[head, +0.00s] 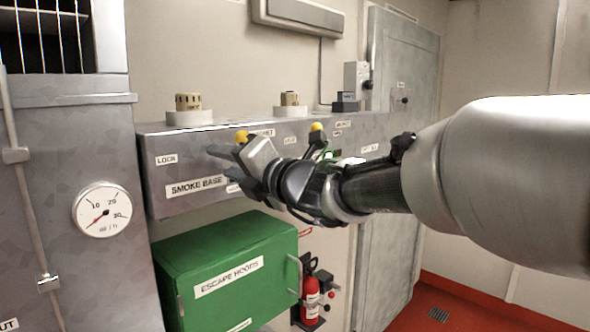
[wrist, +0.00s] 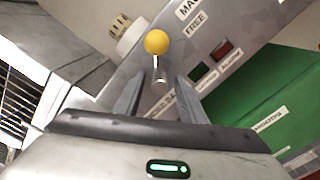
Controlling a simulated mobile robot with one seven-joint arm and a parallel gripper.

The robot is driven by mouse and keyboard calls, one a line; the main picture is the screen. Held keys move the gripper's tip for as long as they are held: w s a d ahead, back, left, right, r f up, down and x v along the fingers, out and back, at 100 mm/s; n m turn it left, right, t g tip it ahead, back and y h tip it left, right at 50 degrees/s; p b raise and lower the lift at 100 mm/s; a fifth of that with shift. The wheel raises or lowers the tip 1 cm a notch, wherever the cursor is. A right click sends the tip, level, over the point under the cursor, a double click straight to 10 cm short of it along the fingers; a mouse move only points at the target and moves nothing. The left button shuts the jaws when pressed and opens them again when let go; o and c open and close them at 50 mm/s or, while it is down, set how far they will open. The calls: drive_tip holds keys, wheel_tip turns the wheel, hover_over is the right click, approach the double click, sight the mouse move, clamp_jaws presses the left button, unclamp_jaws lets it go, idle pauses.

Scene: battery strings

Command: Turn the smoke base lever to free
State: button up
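The smoke base lever has a yellow ball knob (head: 242,136) and stands on the front of the grey cabinet (head: 180,146), above the SMOKE BASE label (head: 195,187). A LOCK label (head: 166,160) is to its left. In the wrist view the knob (wrist: 156,42) tops a short metal shaft, with a FREE label (wrist: 196,24) up and right of it. My gripper (head: 226,166) is open in front of the lever. In the wrist view its fingers (wrist: 161,84) are spread on either side of the shaft's lower end. I cannot tell whether they touch it.
A second yellow-knobbed lever (head: 317,127) stands to the right on the same cabinet. A green escape hoods box (head: 228,262) is below, with a red fire extinguisher (head: 311,295) beside it. A round gauge (head: 102,210) is on the left panel.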

drive_tip(key=v, duration=1.6)
drive_tip(key=shift+s+d, duration=0.25)
drive_tip(key=shift+d, duration=0.05)
drive_tip(key=shift+f, duration=0.1)
